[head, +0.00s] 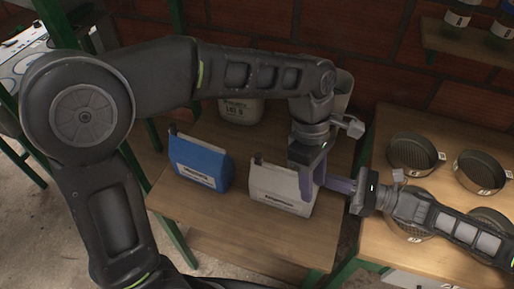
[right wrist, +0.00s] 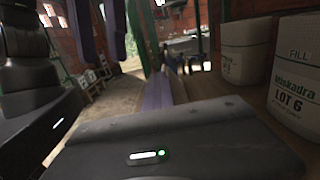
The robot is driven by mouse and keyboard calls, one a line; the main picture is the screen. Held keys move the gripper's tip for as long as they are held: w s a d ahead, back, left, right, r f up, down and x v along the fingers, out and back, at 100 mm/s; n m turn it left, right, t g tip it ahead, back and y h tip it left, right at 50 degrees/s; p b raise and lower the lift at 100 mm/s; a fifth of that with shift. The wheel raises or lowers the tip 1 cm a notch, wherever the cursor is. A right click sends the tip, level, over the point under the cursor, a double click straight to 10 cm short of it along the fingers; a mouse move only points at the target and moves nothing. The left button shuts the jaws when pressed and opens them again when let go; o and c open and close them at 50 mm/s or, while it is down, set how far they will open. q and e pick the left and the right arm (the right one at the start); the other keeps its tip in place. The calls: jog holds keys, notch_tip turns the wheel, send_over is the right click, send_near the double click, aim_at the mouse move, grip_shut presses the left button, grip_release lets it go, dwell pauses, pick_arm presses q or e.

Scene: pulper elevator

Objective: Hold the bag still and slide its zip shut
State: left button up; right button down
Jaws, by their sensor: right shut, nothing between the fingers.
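A white bag (head: 274,184) with a dark printed label stands on the wooden table, its upper right side partly covered by my left gripper. My left gripper (head: 307,186) points down at the bag's right end; contact is unclear. In the right wrist view its purple fingers (right wrist: 98,30) hang apart with a narrow gap. My right gripper (head: 328,181) comes in from the right, low beside the bag's right end. Its purple fingers (right wrist: 158,90) are together and empty. The bag's zip and slider cannot be made out.
A blue bag (head: 200,163) stands left of the white one. A pale tub (head: 242,109) marked LOT 6 stands behind, and also shows in the right wrist view (right wrist: 300,75). Round dark pans (head: 413,153) sit on the right-hand table. The front of the wooden table (head: 215,217) is clear.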

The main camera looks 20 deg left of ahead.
pick_arm(q)
jog(key=s+a+f+m+t+y, duration=0.3)
jog(key=s+f+m+y, duration=0.75)
jog(key=f+m, duration=0.3)
jog(key=w+a+r+m+t, duration=0.2)
jog(key=w+m+t, duration=0.1)
jog(key=m, duration=0.6)
jog(key=w+a+r+m+t+y, duration=0.1)
jog(key=w+a+r+m+t, duration=0.1)
jog(key=m+t, duration=0.4)
jog(key=w+a+r+m+t+y, duration=0.1)
jog(key=w+a+r+m+t, duration=0.1)
jog(key=m, duration=1.2)
jog(key=shift+w+r+t, duration=0.65)
jog(key=shift+w+t, duration=0.65)
jog(key=shift+w, duration=0.15)
jog(key=shift+a, duration=0.1)
